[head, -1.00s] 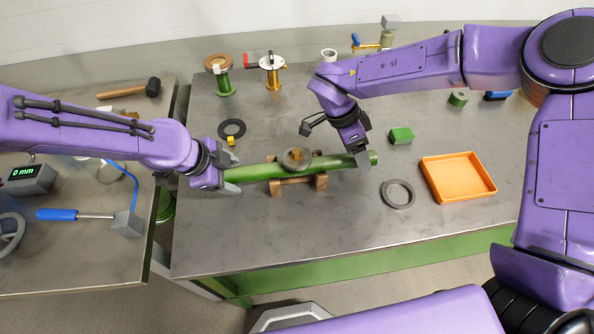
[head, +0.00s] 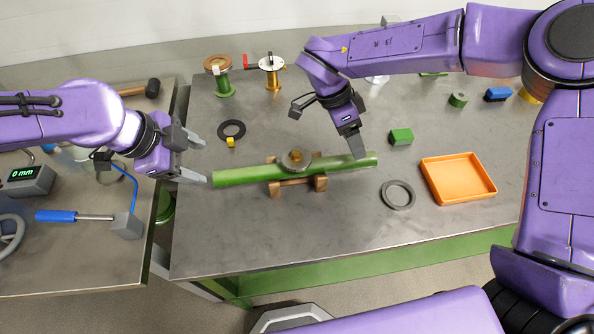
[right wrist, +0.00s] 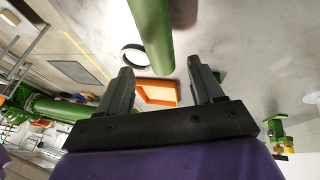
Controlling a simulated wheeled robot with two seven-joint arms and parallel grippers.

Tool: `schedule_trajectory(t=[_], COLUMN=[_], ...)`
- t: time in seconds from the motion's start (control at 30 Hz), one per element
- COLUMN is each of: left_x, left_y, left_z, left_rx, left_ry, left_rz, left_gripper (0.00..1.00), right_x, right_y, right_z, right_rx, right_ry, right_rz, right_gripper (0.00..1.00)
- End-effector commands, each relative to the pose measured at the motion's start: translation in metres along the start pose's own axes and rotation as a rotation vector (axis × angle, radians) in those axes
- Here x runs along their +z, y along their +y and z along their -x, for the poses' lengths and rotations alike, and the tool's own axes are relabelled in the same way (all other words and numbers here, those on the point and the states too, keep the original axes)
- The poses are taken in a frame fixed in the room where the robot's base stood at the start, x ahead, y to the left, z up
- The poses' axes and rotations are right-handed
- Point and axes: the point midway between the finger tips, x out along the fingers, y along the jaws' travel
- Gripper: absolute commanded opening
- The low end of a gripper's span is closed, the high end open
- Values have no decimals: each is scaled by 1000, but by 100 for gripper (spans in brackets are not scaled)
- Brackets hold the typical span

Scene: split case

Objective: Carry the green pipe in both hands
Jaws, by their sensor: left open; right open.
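The green pipe (head: 240,175) lies across a brown wooden cradle (head: 291,185) on the grey metal table, running left to right with its right end slightly farther back. My left gripper (head: 206,161) is open just off the pipe's left end, empty. My right gripper (head: 355,146) is over the pipe near its right end in the head view; contact cannot be told there. In the right wrist view the right gripper's fingers (right wrist: 158,82) are spread apart, and the pipe (right wrist: 153,35) shows beyond them with its end between the fingertips. Nothing is held.
A black ring (head: 231,129) lies behind. The table's front is clear.

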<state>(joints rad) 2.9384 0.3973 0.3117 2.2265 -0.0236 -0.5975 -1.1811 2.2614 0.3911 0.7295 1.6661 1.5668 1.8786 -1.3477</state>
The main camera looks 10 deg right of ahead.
Motion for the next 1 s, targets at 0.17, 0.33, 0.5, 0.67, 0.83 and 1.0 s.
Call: schedule_trajectory(t=[0.17,0.33,0.5,0.67,0.83,1.0], left_x=[0,0,0,0,0,1], left_y=[0,0,0,0,0,0], left_z=[0,0,0,0,0,0], left_rx=[0,-1,-1,-1,-1,-1], left_ry=[0,0,0,0,0,0], left_rz=[0,0,0,0,0,2], left_gripper=[66,66,66,66,66,66], right_x=[0,0,0,0,0,1], right_y=[0,1,1,1,1,1], right_z=[44,65,69,69,68,69], right_rx=[-5,-2,-1,-1,-1,-2], right_ry=[1,1,0,0,0,1], right_rz=[-1,0,0,0,0,2], right_gripper=[66,66,66,66,66,66])
